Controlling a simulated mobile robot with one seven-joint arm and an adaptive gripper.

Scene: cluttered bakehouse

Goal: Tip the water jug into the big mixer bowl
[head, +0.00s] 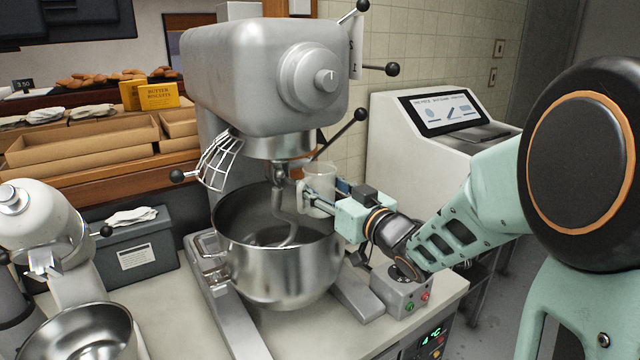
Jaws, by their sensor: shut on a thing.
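The big mixer bowl (278,272) is a shiny steel bowl under the large grey mixer (245,75), with a dough hook (287,220) hanging into it. The jug looks close to upright. The fingers partly cover it, and I cannot tell how much water is inside.
A wire guard (216,161) and a black-knobbed lever (340,132) stand near the bowl. A small mixer (40,230) with a steel bowl (85,335) is at left. A control box (400,292) sits below my wrist. A white machine (425,145) stands behind right.

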